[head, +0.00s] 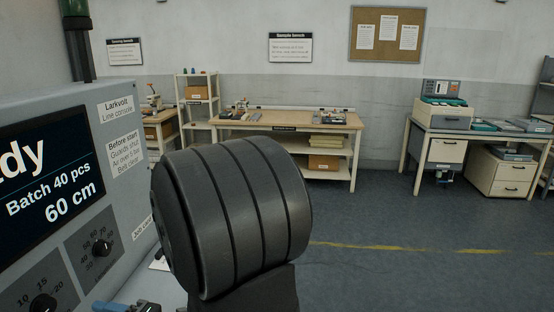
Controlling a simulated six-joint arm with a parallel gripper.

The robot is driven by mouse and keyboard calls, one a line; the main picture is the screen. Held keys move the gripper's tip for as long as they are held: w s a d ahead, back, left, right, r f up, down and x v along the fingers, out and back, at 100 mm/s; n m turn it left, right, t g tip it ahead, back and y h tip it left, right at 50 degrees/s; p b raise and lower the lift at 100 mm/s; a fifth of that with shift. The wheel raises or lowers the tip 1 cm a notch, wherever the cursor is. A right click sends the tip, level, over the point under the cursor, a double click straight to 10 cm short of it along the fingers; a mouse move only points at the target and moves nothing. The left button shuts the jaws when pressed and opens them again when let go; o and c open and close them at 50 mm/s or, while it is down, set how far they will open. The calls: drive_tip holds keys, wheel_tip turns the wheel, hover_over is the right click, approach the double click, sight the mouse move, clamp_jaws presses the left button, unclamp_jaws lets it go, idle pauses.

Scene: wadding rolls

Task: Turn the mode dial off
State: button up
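The grey line console (125,175) stands at the left, with a dark screen (45,165) showing "Batch 40 pcs" and "60 cm". Below the screen is a black dial (101,249) on a dark plate, with a scale of about 50 to 80. A second black dial (42,303) sits at the bottom left edge, partly cut off, with 10, 15 and 20 around it. No dial in view carries a readable mode or off label, so I cannot tell where the mode dial is. My gripper is not in view.
A large dark ribbed cylinder fills the lower middle and hides what is behind it. A small blue and grey item (125,305) shows at the bottom edge. A sample bench (285,122) and a desk (480,133) stand far back. Open floor (400,220) lies at the right.

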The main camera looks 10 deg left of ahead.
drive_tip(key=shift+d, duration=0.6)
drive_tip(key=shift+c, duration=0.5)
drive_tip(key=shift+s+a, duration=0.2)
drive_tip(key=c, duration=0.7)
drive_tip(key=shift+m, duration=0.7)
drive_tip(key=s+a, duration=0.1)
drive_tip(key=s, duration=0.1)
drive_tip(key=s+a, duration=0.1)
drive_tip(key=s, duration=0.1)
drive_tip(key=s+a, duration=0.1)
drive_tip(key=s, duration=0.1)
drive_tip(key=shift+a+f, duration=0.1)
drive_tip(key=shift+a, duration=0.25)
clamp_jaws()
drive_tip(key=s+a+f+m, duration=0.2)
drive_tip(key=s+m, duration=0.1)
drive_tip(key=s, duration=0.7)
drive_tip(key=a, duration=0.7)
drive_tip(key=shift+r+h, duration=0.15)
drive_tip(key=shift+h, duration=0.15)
